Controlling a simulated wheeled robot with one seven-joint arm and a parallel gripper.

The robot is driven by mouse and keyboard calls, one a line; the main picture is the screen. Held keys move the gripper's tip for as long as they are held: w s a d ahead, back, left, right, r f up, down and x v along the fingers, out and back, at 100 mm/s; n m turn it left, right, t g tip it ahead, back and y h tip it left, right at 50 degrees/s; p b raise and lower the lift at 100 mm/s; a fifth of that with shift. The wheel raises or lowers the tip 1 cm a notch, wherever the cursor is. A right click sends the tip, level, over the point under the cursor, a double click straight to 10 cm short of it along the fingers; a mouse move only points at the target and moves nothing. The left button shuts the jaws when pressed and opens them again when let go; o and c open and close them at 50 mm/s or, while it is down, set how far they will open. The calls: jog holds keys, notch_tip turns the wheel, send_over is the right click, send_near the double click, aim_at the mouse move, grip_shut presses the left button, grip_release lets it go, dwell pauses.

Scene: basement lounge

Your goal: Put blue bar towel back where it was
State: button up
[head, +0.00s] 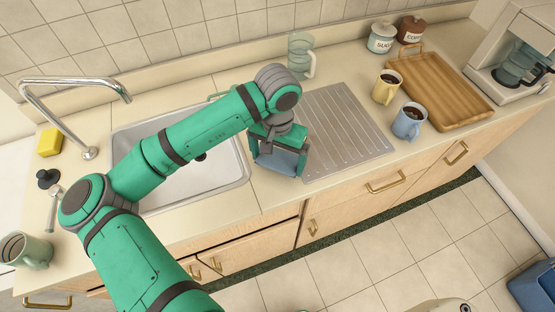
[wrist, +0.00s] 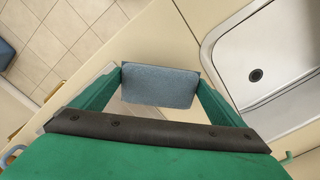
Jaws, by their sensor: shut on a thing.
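The blue bar towel (wrist: 160,86) is a folded grey-blue cloth between the two green fingers of my gripper (wrist: 160,90) in the wrist view. My gripper is shut on it. In the head view the towel (head: 280,160) hangs below my gripper (head: 278,150), over the counter front edge between the sink (head: 222,168) and the metal drainboard (head: 345,130). Whether the towel touches the counter cannot be told.
A yellow mug (head: 386,88) and a blue mug (head: 409,122) stand right of the drainboard, beside a wooden tray (head: 440,92). A glass pitcher (head: 300,55) stands behind. A green mug (head: 26,250), a sponge (head: 49,142) and the faucet (head: 75,84) are at left. Drawers with brass handles (head: 386,182) line the front.

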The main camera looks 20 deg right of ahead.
aim_at(278, 161)
jog(key=shift+f, duration=0.6)
jog(key=shift+f, duration=0.3)
jog(key=o, duration=0.8)
jog(key=shift+f, duration=0.1)
notch_tip(278, 161, up, 13)
